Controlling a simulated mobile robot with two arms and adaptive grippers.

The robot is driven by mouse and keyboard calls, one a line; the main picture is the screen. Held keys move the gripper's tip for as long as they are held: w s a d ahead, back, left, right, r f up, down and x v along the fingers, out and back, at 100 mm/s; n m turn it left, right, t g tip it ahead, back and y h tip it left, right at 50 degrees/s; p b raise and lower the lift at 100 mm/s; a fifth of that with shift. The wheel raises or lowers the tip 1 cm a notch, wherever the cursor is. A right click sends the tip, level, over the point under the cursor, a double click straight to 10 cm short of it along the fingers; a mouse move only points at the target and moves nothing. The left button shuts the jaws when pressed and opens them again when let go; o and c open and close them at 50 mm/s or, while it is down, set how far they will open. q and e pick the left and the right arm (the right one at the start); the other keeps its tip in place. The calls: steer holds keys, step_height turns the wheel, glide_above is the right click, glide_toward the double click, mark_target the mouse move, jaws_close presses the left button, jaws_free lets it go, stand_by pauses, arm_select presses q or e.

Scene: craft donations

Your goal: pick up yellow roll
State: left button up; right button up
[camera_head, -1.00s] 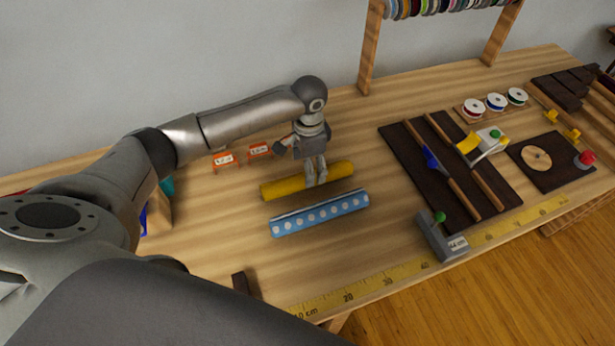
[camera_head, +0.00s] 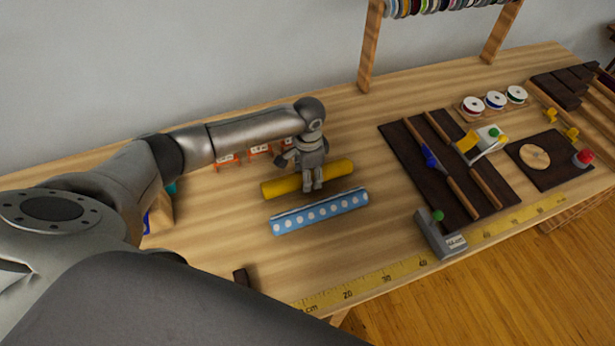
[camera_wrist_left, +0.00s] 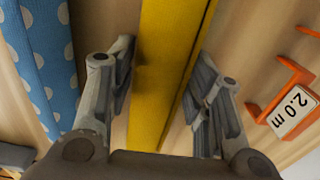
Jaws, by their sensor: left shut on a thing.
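The yellow roll (camera_head: 338,170) lies lengthwise on the wooden table, behind the blue dotted roll (camera_head: 320,212). My left gripper (camera_head: 312,187) is down over the middle of the yellow roll and is shut on it, with its fingers on either side. In the left wrist view the yellow roll (camera_wrist_left: 170,62) runs between the two fingers (camera_wrist_left: 165,100). The blue dotted roll (camera_wrist_left: 45,50) lies apart at the left there. My right gripper is not in view.
Orange holders with length labels (camera_head: 228,161) stand behind the gripper. One labelled holder (camera_wrist_left: 292,105) is close to the fingers in the wrist view. A dark board with sticks (camera_head: 405,165) lies to the right. A yellow ruler (camera_head: 375,284) runs along the front edge.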

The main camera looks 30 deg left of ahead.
arm_select(q)
steer(key=shift+c, duration=1.3)
steer(key=shift+r, duration=0.15)
steer(key=shift+w+r+b, duration=0.1)
steer(key=shift+r+b, duration=0.3)
steer(key=shift+r, duration=0.2)
steer(key=shift+r+b, duration=0.3)
steer(key=shift+r, duration=0.45)
steer(key=s+d+r+b, duration=0.1)
steer(key=s+d+r, duration=0.6)
steer(key=s+r, duration=0.3)
steer(key=shift+s, duration=1.2)
